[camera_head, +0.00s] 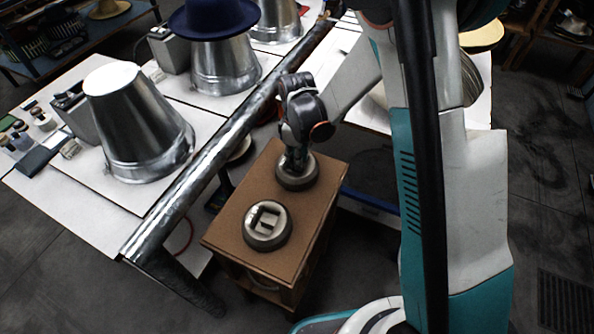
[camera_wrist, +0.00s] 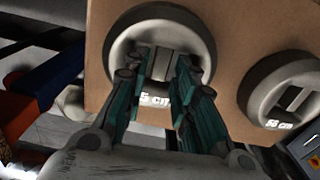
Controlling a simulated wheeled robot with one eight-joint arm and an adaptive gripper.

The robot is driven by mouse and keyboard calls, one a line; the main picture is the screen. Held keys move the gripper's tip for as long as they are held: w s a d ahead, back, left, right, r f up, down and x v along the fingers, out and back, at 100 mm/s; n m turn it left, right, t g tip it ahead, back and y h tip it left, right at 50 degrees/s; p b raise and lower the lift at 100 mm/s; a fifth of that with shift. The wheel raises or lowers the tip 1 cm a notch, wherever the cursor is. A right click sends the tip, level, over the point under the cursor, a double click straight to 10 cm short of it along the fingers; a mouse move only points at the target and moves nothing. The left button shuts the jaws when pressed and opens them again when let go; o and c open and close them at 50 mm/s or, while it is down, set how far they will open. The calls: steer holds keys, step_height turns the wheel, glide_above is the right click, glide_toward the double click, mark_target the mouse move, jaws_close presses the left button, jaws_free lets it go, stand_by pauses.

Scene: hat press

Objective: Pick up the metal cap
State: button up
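Two round grey metal caps, each with a raised grip in a recessed top, sit on a brown wooden stand. The cap appears to rest on the stand.
The brown stand (camera_head: 225,238) has a bare top around the caps. A thick metal bar (camera_head: 215,155) runs along its left. Beyond it, a white table holds shiny metal hat blocks (camera_head: 140,130) and a blue hat (camera_head: 213,20). Dark floor lies around.

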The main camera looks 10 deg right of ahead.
steer(key=shift+f, duration=0.95)
jaws_close()
steer(key=shift+r, duration=0.1)
